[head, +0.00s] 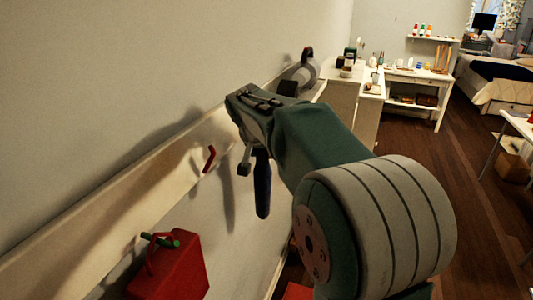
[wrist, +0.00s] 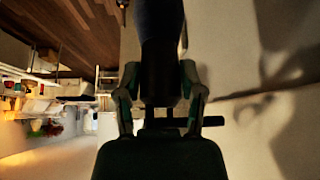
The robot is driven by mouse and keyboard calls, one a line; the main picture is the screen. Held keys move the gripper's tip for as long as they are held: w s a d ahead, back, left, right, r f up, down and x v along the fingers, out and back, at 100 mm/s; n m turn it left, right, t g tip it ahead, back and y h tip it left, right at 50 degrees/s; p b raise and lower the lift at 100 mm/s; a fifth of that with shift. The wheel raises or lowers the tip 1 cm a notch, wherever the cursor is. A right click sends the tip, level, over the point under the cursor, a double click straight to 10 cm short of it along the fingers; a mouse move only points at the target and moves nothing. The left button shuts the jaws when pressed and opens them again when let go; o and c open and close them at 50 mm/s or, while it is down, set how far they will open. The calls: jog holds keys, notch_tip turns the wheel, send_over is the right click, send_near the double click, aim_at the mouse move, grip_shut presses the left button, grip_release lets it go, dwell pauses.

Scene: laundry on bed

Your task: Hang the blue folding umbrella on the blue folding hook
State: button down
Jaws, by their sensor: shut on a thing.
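The dark blue folding umbrella (head: 262,185) hangs upright below my gripper (head: 253,152), beside the wall rail. In the wrist view, the umbrella (wrist: 158,20) runs up from between the two fingers of my gripper (wrist: 160,92), which are shut on its dark handle end. The umbrella is apart from the red hook (head: 209,158), which sticks out of the rail to its left. I cannot make out a blue hook in either view; part of the rail is hidden behind my gripper and arm.
A pale rail (head: 120,220) runs along the wall. A red bag (head: 172,268) hangs on a green hook (head: 160,240) at lower left. A grey rounded object (head: 303,73) is at the rail's far end.

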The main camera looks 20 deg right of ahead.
jog(key=shift+w+a, duration=0.5)
jog(key=shift+w, duration=0.05)
jog(key=shift+w+a+f, duration=0.35)
jog(key=shift+a+f, duration=0.05)
jog(key=shift+f, duration=0.2)
jog(key=shift+c, duration=0.6)
grip_release()
jog(key=v, duration=1.2)
jog(key=shift+f, duration=0.1)
